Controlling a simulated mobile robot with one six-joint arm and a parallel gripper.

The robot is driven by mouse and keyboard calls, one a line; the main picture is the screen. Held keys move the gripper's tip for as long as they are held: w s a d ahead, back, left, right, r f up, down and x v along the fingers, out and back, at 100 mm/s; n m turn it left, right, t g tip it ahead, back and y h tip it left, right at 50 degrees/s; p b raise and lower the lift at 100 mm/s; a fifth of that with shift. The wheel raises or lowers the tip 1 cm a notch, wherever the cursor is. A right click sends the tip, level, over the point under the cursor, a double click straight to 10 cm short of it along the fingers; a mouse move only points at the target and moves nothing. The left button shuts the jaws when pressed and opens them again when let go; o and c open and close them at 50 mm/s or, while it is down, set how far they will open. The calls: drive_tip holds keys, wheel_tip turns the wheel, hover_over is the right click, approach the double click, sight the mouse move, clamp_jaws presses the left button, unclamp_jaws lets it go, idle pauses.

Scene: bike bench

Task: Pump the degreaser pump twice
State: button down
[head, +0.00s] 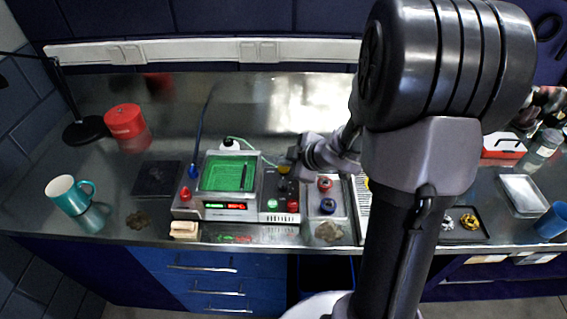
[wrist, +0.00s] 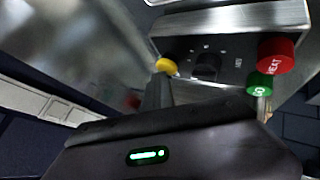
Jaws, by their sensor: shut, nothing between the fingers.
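I cannot read a degreaser label in either view, so I cannot tell which part is the pump. My gripper (head: 291,163) is shut and empty at the right side of the green-windowed machine (head: 207,213). In the wrist view, my gripper's dark finger (wrist: 157,90) ends just below a yellow knob (wrist: 166,67); whether they touch is unclear. The yellow knob also shows in the head view (head: 283,169). Beside it are a black knob (wrist: 207,67), a red HEAT knob (wrist: 276,54) and a green GO knob (wrist: 260,84).
A plate with a red knob (head: 325,184) and a blue knob (head: 328,206) lies right of the machine. A white bottle top (head: 230,143) shows behind it. A teal mug (head: 68,195) and red tin (head: 125,121) stand left. My arm hides part of the right bench.

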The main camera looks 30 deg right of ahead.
sight(286, 169)
drive_tip(key=shift+f, duration=0.15)
idle(0.4)
drive_tip(key=shift+s+f+b, duration=0.1)
drive_tip(key=shift+f+b, duration=0.2)
drive_tip(key=shift+f, duration=0.1)
drive_tip(key=shift+a, duration=0.1)
drive_tip(key=shift+r+p, duration=0.2)
drive_tip(key=shift+p, duration=0.25)
drive_tip(key=shift+r, duration=0.1)
wheel_tip(286, 169, up, 6)
drive_tip(key=p, duration=0.6)
drive_tip(key=shift+r+p, duration=0.15)
drive_tip(key=shift+p, duration=0.25)
